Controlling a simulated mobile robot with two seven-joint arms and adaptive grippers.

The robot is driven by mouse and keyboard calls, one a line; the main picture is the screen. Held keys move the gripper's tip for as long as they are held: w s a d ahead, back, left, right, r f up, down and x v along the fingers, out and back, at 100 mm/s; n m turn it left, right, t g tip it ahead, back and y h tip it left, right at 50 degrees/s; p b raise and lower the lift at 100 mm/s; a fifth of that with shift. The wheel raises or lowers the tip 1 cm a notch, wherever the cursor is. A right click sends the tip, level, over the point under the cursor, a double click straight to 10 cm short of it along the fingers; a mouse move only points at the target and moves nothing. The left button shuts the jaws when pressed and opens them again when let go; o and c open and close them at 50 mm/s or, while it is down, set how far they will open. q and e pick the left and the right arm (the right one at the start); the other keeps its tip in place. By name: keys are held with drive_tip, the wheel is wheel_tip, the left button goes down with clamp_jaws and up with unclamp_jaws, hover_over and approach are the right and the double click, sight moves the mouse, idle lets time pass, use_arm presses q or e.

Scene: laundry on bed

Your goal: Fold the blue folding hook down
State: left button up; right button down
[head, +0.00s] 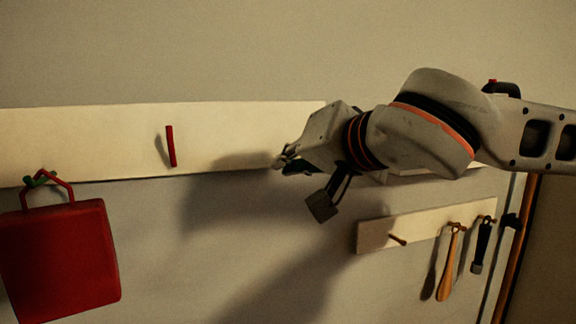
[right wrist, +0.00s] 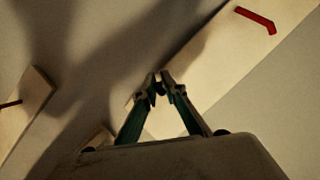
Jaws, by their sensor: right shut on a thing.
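My right gripper (head: 283,160) is at the pale upper board (head: 90,135) on the wall, at the right part of the board. Its fingertips (right wrist: 161,84) are close together against the board in the right wrist view. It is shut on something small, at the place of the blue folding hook. The hook itself is hidden by the fingers and the arm, so its angle cannot be told. My left gripper is not in view.
A red folding hook (head: 171,146) sits left of my gripper. A red bag (head: 62,262) hangs from a green hook (head: 38,180) at far left. A lower board (head: 376,236) below my arm has pegs, a wooden-handled tool (head: 448,265) and a dark brush (head: 482,246).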

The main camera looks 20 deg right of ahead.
drive_tip(key=shift+f, duration=0.25)
drive_tip(key=c, duration=2.2)
unclamp_jaws()
drive_tip(key=shift+d, duration=0.15)
drive_tip(key=shift+r, duration=0.1)
drive_tip(key=shift+s, duration=0.15)
drive_tip(key=v, duration=1.1)
drive_tip(key=shift+s+r, duration=0.15)
drive_tip(key=shift+s, duration=0.15)
